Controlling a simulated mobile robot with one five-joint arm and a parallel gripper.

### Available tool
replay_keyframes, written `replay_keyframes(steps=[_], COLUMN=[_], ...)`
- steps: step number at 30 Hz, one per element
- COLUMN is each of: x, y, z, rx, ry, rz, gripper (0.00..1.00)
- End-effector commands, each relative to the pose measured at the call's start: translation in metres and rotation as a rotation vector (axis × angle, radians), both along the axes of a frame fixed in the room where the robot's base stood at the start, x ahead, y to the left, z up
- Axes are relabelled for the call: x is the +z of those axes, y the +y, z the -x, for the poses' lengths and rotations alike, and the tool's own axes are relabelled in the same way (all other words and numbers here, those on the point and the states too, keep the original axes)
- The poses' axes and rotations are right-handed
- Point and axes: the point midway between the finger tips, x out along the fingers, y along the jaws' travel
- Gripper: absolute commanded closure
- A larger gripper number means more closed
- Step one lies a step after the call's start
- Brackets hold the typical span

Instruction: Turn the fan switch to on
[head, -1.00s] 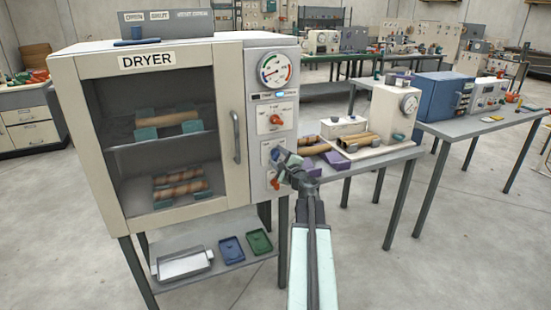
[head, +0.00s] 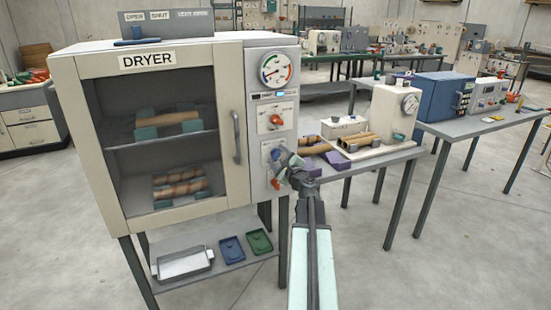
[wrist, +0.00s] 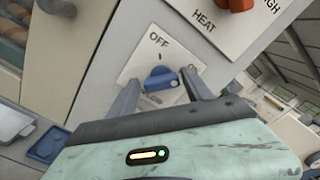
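The dryer (head: 92,62) stands at the left with a control panel on its right side. In the wrist view, a blue knob (wrist: 161,79) sits on a white plate marked OFF at the top and ON at the right; its lower label is partly covered. My gripper (wrist: 160,84) is open, with one finger on each side of the blue knob. I cannot tell whether either finger touches it, or exactly where the knob points. In the head view, my gripper (head: 279,160) is at the panel and mostly hides this knob.
An orange knob (wrist: 237,4) on the plate marked HEAT lies above the blue one. Another orange knob (head: 275,183) is below my gripper. The door handle (head: 237,137) is to the left. A table (head: 375,158) with tubes stands close on the right.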

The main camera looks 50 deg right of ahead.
Motion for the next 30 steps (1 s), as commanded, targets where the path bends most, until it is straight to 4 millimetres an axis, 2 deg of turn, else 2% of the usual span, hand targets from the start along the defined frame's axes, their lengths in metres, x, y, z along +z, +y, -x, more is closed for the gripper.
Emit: replay_keyframes(steps=[11,14,24,30], x=[0.000,0.000,0.000,0.000], y=[0.000,0.004,0.028,0.029], z=[0.002,0.011,0.066,0.069], rx=[-0.003,-0.003,-0.003,-0.001], ry=[-0.001,-0.001,-0.001,-0.001], rz=[0.001,0.000,0.000,0.000], gripper=[0.33,0.33,0.33,0.33])
